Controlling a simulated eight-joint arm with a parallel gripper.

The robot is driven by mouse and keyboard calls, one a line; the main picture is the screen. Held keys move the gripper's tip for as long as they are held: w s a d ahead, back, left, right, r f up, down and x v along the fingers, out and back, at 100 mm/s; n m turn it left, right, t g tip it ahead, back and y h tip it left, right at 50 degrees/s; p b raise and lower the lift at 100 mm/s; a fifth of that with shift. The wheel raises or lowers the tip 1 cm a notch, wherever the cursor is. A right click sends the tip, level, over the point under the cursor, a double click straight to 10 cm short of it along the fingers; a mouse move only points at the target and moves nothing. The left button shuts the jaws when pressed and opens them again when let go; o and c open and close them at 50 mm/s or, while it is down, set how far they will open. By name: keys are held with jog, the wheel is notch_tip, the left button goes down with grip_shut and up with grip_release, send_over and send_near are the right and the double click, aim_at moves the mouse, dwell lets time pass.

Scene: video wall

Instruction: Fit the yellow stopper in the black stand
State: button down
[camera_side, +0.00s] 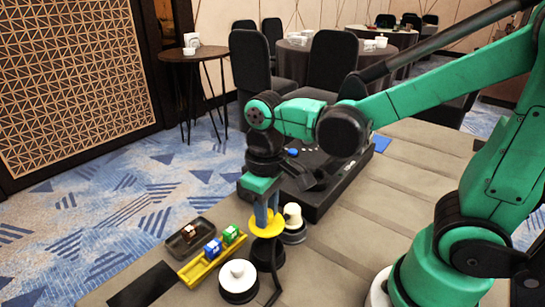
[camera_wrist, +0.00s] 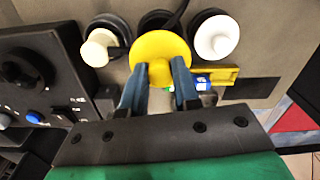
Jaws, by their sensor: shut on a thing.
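The yellow stopper (camera_side: 266,225) is a round disc with a knob, held between the blue fingers of my gripper (camera_side: 265,212). In the wrist view the stopper (camera_wrist: 160,50) is in front of my gripper (camera_wrist: 158,85), which is shut on its knob. A black stand (camera_side: 267,257) is below the stopper in the side view. In the wrist view this stand (camera_wrist: 158,17) shows partly past the disc, which hides the rest. The stopper appears to be above the stand; I cannot tell whether they touch.
White stoppers sit in black bases on either side, one in front (camera_side: 238,273) and one behind (camera_side: 293,213). A yellow tray (camera_side: 196,272) holds a blue and a green block. A dark tray (camera_side: 176,246) holds a brownish block. A black control box (camera_side: 335,190) stands behind.

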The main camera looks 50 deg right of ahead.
aim_at(267, 233)
jog(key=shift+f, duration=1.25)
jog(key=shift+f, duration=0.5)
jog(key=shift+f, duration=0.35)
jog(key=shift+f, duration=0.8)
dwell(1.7)
jog(key=shift+c, duration=1.6)
grip_release()
jog(key=shift+r, duration=4)
